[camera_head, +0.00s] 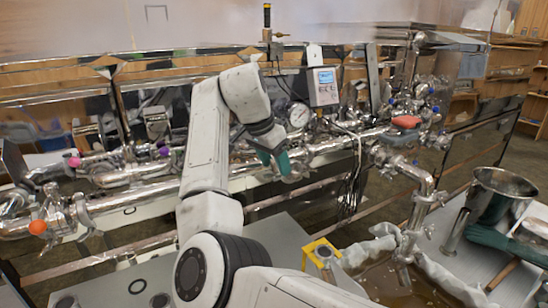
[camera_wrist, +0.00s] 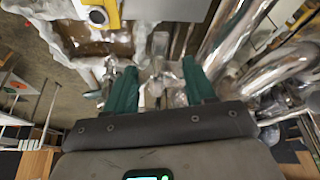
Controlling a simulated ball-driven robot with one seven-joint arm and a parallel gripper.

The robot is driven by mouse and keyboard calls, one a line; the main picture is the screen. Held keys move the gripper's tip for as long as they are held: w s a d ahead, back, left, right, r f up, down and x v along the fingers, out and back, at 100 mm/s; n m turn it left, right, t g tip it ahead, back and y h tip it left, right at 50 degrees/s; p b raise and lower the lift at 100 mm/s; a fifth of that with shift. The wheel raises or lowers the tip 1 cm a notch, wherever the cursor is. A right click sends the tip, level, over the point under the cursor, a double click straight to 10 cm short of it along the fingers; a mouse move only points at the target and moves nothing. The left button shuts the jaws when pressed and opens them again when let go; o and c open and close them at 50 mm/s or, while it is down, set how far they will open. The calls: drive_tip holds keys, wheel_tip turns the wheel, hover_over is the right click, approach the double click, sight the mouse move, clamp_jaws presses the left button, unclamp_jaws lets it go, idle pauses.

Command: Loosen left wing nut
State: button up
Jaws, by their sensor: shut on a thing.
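My gripper (camera_head: 277,158) reaches down at the long shiny steel pipe (camera_head: 325,146) in the middle of the head view. In the wrist view, the two green fingers of my gripper (camera_wrist: 160,68) stand on either side of a small shiny metal piece (camera_wrist: 157,88), which looks like the wing nut of a pipe clamp. My gripper is shut on it. The fingers and wrist hide the wing nut in the head view, and its exact shape is blurred in the wrist view.
A grey box with a screen (camera_head: 323,86) and a round gauge (camera_head: 299,115) stand just behind my gripper. A valve with an orange knob (camera_head: 38,227) is at the left. Pipes crowd the space.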

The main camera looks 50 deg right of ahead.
drive_tip(key=n+p, duration=0.1)
drive_tip(key=n, duration=0.1)
drive_tip(key=n+t+p, duration=0.1)
drive_tip(key=n, duration=0.1)
drive_tip(key=shift+s+n+t, duration=0.15)
drive_tip(key=shift+n+t, duration=0.15)
idle(0.5)
drive_tip(key=o, duration=1)
drive_tip(key=b+v, duration=0.1)
drive_tip(key=v, duration=0.9)
drive_tip(key=shift+s+r, duration=0.1)
drive_tip(key=shift+r, duration=0.3)
drive_tip(key=shift+c, duration=0.2)
